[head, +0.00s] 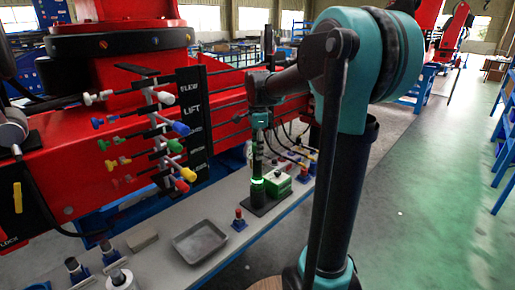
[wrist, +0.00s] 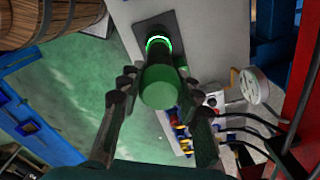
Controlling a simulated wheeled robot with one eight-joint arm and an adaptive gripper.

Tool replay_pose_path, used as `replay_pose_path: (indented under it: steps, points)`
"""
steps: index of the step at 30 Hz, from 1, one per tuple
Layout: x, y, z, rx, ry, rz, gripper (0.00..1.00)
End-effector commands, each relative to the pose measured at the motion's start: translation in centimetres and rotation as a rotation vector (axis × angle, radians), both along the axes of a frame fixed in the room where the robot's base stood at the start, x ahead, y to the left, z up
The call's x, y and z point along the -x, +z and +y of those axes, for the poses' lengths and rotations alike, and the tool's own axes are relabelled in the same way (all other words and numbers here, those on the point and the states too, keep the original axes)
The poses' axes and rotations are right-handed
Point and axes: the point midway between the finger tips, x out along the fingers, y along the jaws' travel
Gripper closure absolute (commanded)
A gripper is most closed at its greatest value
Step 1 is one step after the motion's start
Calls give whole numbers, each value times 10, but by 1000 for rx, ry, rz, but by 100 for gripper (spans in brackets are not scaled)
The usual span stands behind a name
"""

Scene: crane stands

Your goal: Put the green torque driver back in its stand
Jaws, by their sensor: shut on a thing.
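The green torque driver (wrist: 160,92) lies between the two fingers of my gripper (wrist: 160,80) in the wrist view, its rounded near end toward the camera. My gripper is shut on it. A bright green-white ring (wrist: 157,40) glows at its far end, over the dark base plate (wrist: 178,22) of the stand. In the head view my gripper (head: 258,152) points down above the stand's plate (head: 264,207), and the glowing ring (head: 257,181) shows just below the fingers. The driver looks upright. I cannot tell whether its lower end is seated in the stand.
A green box (head: 279,184) stands right beside the driver. A small red-topped piece (head: 239,219) and a grey tray (head: 200,241) are nearer on the bench. The red crane body (head: 110,125) with coloured levers is at left. A gauge with cables (wrist: 253,86) is right in the wrist view.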

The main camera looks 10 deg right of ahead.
Motion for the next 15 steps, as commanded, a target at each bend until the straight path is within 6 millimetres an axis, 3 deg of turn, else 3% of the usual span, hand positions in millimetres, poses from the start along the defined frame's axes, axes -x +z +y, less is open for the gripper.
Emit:
replay_pose_path:
  steps: [14, 15]
  points:
    - [0, -15, 0, 0, 0, 0, 100]
    - [0, -15, 0, 0, 0, 0, 64]
